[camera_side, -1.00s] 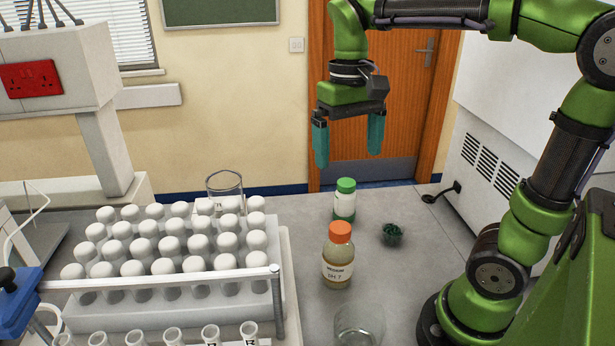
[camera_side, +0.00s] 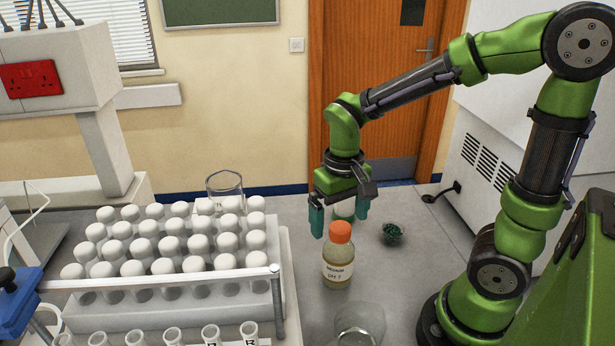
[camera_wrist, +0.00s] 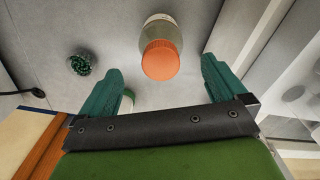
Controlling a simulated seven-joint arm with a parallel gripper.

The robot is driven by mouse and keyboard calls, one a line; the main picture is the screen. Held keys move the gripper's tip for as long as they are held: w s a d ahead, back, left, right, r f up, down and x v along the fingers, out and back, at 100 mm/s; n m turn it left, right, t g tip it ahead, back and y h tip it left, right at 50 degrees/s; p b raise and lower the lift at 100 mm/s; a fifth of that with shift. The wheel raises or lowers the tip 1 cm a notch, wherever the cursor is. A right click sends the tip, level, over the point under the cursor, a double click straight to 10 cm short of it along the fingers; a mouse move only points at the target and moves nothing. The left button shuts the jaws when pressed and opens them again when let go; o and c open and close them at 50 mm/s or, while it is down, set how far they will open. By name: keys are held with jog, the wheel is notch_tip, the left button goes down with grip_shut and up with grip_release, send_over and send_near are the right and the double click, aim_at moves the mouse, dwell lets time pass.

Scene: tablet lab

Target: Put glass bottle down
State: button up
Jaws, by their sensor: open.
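A bottle with an orange cap and a "pH 7" label (camera_side: 338,268) stands upright on the bench, holding yellowish liquid. Its cap shows in the wrist view (camera_wrist: 160,62), ahead of the fingers.
A rack of white-capped tubes (camera_side: 170,310) fills the left of the bench. A clear beaker (camera_side: 225,187) stands behind it. Clear glassware (camera_side: 360,325) sits at the front edge of the picture.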

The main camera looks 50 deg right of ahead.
aim_at(340, 241)
jog(key=shift+s+a+f, duration=0.15)
jog(key=shift+f, duration=1.35)
jog(key=shift+s+a+f, duration=0.1)
jog(key=shift+s+f, duration=0.05)
jog(key=shift+f, duration=1.3)
